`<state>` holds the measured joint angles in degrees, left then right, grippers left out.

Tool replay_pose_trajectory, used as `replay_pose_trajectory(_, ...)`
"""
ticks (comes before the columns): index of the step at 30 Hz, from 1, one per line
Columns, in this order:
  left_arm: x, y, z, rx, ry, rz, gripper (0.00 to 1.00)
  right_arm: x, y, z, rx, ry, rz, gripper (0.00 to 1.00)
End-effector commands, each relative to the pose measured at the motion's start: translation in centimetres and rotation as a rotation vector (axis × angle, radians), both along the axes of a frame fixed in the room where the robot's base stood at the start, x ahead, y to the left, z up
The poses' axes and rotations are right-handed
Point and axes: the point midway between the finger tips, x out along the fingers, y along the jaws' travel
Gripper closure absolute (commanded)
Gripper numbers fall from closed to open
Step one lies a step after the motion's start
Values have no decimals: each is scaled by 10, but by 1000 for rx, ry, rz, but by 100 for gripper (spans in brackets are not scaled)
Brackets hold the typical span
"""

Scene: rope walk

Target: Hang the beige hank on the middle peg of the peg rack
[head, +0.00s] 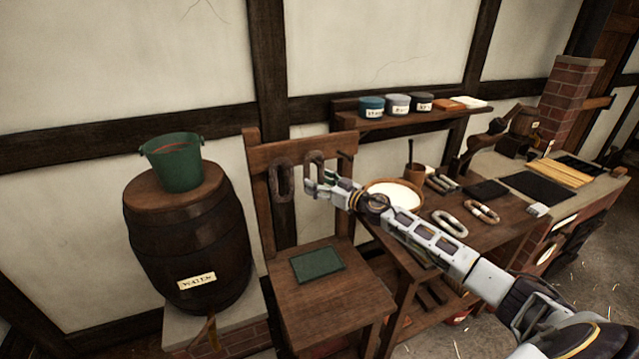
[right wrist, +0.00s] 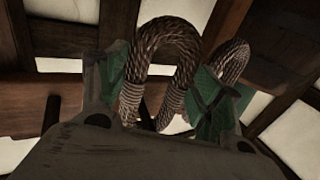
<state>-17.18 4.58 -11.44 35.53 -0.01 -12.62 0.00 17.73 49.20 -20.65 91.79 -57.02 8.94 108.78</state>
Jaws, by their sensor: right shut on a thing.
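The peg rack (head: 262,152) is a dark wooden back with a crossboard, standing behind a low wooden seat. A dark brown hank (head: 281,182) hangs at its left peg. My right gripper (head: 318,186) is shut on a greyish-beige rope hank (head: 315,158) in front of the crossboard, near its middle. In the right wrist view the held hank's loop (right wrist: 160,45) arches up between the green finger pads. Whether the loop is around the middle peg is hidden. The right end of the rack shows a short peg (head: 345,160). My left gripper is not in view.
A barrel (head: 188,240) with a green bucket (head: 175,163) stands at left. The workbench (head: 420,240) at right holds a pale bowl (head: 400,192) and two hanks: a pale one (head: 450,223) and a brown-banded one (head: 483,212).

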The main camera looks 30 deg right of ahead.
Motion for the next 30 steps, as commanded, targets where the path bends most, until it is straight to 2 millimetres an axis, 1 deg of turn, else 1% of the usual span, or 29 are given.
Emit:
replay_pose_trajectory(8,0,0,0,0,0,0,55,0,0,0,0,0,0,68)
replay_pose_trajectory(9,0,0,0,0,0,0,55,0,0,0,-1,0,0,30)
replay_pose_trajectory(14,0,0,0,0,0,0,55,0,0,0,0,0,0,9)
replay_pose_trajectory(30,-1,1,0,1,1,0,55,-2,-1,-1,1,1,0,9)
